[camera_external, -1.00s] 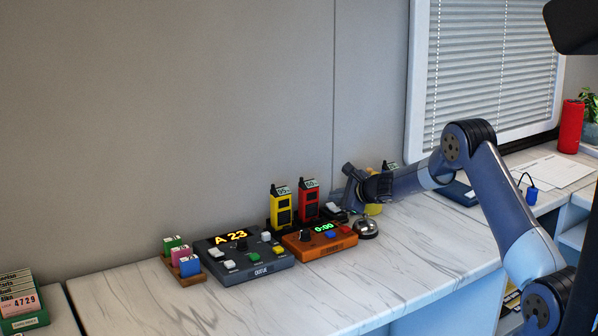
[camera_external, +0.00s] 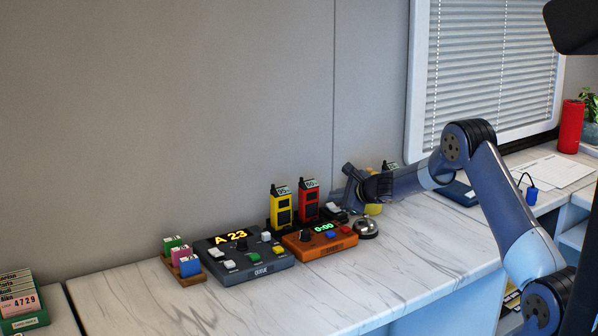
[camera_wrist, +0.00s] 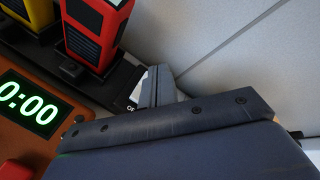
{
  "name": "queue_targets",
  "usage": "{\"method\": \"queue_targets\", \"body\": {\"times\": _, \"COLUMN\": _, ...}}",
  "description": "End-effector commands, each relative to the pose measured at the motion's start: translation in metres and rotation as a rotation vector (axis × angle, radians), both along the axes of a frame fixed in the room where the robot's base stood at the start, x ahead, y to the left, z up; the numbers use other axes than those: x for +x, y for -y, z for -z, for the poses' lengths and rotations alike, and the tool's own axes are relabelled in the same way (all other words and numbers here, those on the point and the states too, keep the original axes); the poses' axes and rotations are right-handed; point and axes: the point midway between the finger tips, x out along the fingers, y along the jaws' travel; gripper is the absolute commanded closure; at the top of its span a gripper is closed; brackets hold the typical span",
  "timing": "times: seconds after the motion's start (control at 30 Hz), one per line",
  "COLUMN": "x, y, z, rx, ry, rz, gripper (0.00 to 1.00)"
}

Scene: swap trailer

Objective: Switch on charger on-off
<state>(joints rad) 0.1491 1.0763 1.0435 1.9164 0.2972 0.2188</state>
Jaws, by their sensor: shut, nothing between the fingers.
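The charger (camera_external: 268,226) is a long black dock at the back of the counter against the wall. It holds a yellow radio (camera_external: 281,208) and a red radio (camera_external: 309,203) upright. A white rocker switch (camera_external: 333,208) shows at its right end. My gripper (camera_wrist: 158,84) is shut and empty, with its fingers beside the charger's right end, over the switch area. In the wrist view a label (camera_wrist: 131,107) and a white sliver show beside the fingers, which hide most of the switch. I cannot tell whether the fingers touch it or which way it is set.
An orange timer box (camera_external: 320,240) reading 0:00 stands in front of the charger. A silver bell (camera_external: 366,229) is close to its right. A dark queue box (camera_external: 243,256) reading A 23 is to the left. The counter's front strip is clear.

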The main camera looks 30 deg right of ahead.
Motion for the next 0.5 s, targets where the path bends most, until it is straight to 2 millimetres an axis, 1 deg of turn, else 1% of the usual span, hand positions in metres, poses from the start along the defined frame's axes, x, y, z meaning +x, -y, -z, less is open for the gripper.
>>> {"method": "queue_targets", "body": {"times": 0.33, "x": 0.0000, "y": 0.0000, "z": 0.0004, "rx": 0.000, "ry": 0.000, "rz": 0.000, "gripper": 1.00}}
{"method": "queue_targets", "body": {"times": 0.5, "x": 0.0013, "y": -0.0002, "z": 0.0053, "rx": 0.000, "ry": 0.000, "rz": 0.000, "gripper": 1.00}}
